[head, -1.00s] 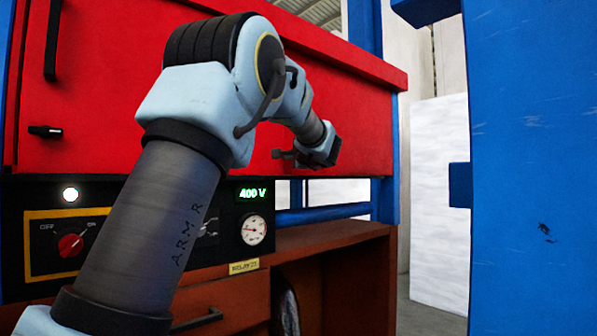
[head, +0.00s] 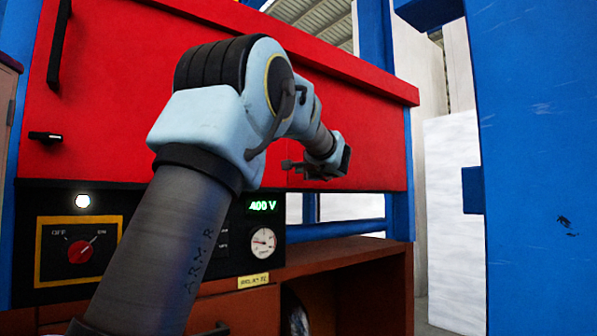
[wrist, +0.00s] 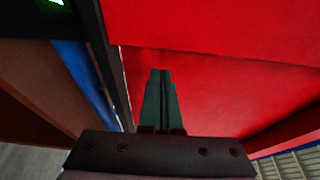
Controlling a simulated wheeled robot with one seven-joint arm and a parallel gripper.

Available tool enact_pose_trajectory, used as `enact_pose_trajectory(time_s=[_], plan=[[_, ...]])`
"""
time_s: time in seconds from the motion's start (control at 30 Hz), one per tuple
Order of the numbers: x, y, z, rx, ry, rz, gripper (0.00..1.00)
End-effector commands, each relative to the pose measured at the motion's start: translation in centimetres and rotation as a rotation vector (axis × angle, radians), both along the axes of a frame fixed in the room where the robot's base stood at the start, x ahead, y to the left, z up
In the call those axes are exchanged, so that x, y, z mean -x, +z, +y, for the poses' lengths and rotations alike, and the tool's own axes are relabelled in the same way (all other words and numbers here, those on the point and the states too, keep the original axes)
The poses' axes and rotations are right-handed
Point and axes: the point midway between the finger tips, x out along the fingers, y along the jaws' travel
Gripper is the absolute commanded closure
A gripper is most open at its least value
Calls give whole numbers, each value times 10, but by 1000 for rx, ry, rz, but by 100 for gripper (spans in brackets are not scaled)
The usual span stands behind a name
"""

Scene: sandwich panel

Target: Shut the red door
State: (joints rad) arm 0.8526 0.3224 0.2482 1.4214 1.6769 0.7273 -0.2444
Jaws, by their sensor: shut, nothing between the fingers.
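The red door (head: 110,110) is a wide red panel above the control panel in the head view. It has a tall black bar handle (head: 58,45) and a small black latch (head: 45,137) at its left. My gripper (head: 287,166) is in front of the red panel's lower right part, fingers pointing left. In the wrist view my gripper (wrist: 160,75) is shut and empty, its fingertips close to a red surface (wrist: 220,85). A seam or edge runs across the red there. I cannot tell whether the fingertips touch it, or how far the door stands open.
A control panel (head: 110,205) with a red knob, a gauge and a "400 V" display sits below the red panel. A brown bench (head: 340,250) with an open compartment is under it. A large blue panel (head: 535,170) stands at the right, with a gap before it.

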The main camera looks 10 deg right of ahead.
Motion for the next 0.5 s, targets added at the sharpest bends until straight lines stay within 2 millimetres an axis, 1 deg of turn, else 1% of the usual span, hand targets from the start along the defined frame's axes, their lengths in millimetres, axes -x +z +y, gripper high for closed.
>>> enact_pose_trajectory(time_s=[0.07,0.1,0.3,0.5], plan=[[-4,-2,-4,2,0,0,100],[6,-3,-5,4,-3,-1,100],[44,-4,-10,3,-5,0,100],[78,-3,-13,2,-4,1,100]])
